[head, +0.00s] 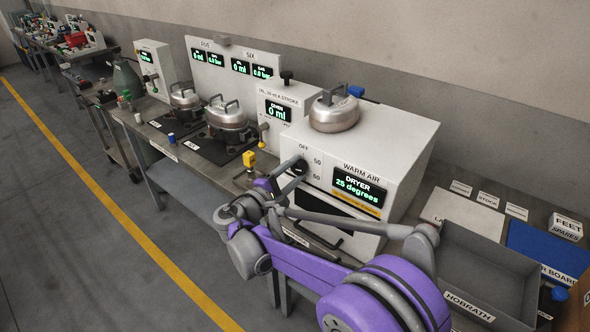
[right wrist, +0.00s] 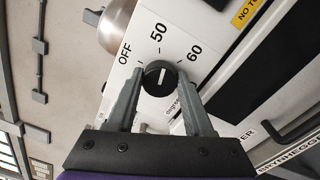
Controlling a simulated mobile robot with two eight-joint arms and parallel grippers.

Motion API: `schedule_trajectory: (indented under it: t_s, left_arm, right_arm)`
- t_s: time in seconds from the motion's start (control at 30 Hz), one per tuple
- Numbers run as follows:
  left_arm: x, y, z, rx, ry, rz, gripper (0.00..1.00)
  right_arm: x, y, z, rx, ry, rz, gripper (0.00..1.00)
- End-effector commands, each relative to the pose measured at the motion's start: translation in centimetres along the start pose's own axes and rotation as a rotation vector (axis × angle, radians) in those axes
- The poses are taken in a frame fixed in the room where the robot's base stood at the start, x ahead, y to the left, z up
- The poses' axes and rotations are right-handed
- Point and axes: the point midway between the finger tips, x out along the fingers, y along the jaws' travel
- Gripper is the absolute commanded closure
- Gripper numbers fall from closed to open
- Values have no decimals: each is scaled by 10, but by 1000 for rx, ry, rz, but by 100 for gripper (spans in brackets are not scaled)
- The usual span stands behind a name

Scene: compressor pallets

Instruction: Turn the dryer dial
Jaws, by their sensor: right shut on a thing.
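The dryer (head: 388,150) is a white box labelled WARM AIR, with a display (head: 357,189) reading DRYER 25 degrees. Its black dial (head: 299,168) is on the front face, left of the display, partly covered by my gripper. In the right wrist view the dial (right wrist: 160,76) shows a white mark roughly in line with the 50, between OFF and 60. My right gripper (right wrist: 160,80) is shut on the dial, one grey finger on each side; it also shows in the head view (head: 294,170). My left gripper is not in view.
A metal pot (head: 334,113) stands on the dryer. The dryer door handle (head: 320,238) is below the dial. A grey open bin (head: 487,262) stands to the right. More pots (head: 228,115) and small parts fill the bench to the left. The floor in front is clear.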

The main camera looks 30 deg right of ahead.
Motion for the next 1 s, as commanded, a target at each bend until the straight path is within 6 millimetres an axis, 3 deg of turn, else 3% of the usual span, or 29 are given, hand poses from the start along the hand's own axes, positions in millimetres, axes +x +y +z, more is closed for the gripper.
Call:
schedule_trajectory:
  t_s: [1.0]
  left_arm:
    - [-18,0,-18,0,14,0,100]
  right_arm:
    - [0,0,-2,965,-24,-5,100]
